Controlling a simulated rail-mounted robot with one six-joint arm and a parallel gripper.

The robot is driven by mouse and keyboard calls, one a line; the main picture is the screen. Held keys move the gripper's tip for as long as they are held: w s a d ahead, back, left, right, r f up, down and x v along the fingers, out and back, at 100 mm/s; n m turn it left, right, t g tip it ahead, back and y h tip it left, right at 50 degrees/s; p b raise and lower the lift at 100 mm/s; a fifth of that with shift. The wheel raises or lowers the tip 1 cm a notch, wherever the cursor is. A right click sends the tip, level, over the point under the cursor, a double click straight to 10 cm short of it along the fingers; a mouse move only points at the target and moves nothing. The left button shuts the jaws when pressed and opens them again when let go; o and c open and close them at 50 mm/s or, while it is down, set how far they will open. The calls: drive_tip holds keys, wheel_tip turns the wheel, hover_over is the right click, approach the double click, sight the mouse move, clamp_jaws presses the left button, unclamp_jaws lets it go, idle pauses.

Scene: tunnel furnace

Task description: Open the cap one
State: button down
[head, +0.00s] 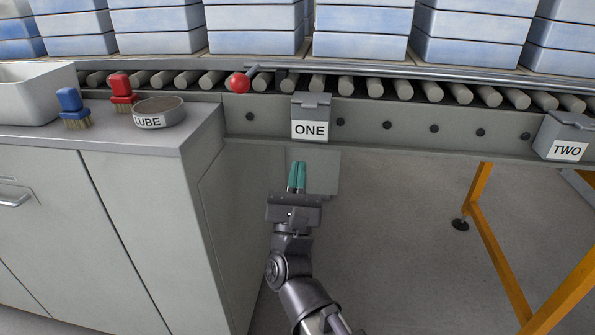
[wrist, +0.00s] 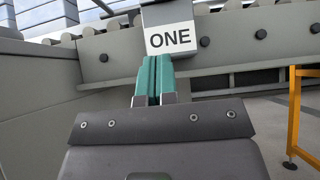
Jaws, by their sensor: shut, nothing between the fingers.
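The box labelled ONE (head: 310,128) is mounted on the side rail of the conveyor, with a grey cap (head: 311,99) on top that looks closed. My gripper (head: 297,165) has its teal fingers together, pointing up, below the box in the head view. In the wrist view the ONE label (wrist: 171,39) stands just beyond the fingertips (wrist: 154,58), and the upper part of the box is cut off by the frame's top edge. The fingers appear apart from the box, with nothing between them.
A box labelled TWO (head: 566,140) hangs on the rail at right. A red ball-ended lever (head: 239,83) stands left of box ONE. A cabinet (head: 110,200) carries a LUBE tin (head: 160,112), a blue brush (head: 72,108) and a red brush (head: 121,90). Orange legs (head: 497,255) stand at right.

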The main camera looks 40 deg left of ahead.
sight(303, 106)
drive_tip(key=p+x, duration=0.2)
drive_tip(key=x, duration=0.1)
drive_tip(key=p+x, duration=0.2)
drive_tip(key=x, duration=0.1)
drive_tip(key=shift+a+r, duration=0.1)
drive_tip(key=shift+r, duration=0.4)
drive_tip(key=r+p, duration=0.3)
drive_tip(key=shift+s+d, duration=0.15)
drive_tip(key=shift+d, duration=0.05)
drive_tip(key=shift+f, duration=0.1)
